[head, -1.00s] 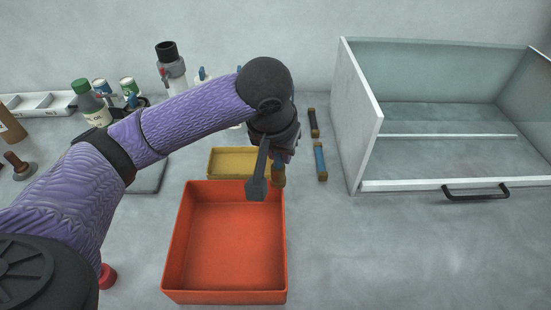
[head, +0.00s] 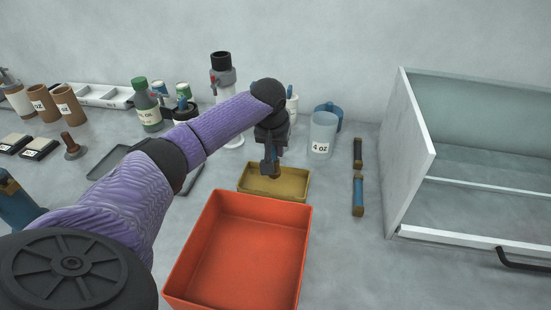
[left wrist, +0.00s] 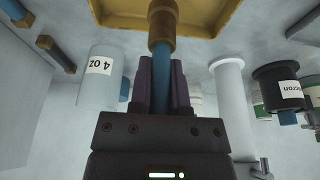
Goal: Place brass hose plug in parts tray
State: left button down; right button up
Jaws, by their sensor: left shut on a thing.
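My left gripper (head: 270,170) is shut on the brass hose plug, a blue rod with a brass end. The plug (left wrist: 162,40) shows best in the left wrist view, held between the dark fingers with its brass end sticking out. The yellow parts tray (head: 295,190) stands behind the red bin. In the head view the gripper and plug are over the tray; the plug's lower end (head: 276,174) shows just above its inside. In the left wrist view the tray (left wrist: 215,14) fills the top, with the brass end overlapping its rim. The exact gap is hard to tell.
The large red bin (head: 255,207) stands in front of the tray. A 4 oz cup (head: 322,135) and bottles (head: 147,115) stand behind.

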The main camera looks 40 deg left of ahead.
aim_at(275, 161)
pick_arm(q)
notch_tip(275, 161, down, 4)
jog(key=shift+r+b, duration=0.15)
jog(key=shift+b, duration=0.3)
jog(key=c, duration=0.6)
grip_release()
jog(key=p+v, duration=0.4)
jog(key=v, duration=0.8)
jog(key=shift+p, duration=0.4)
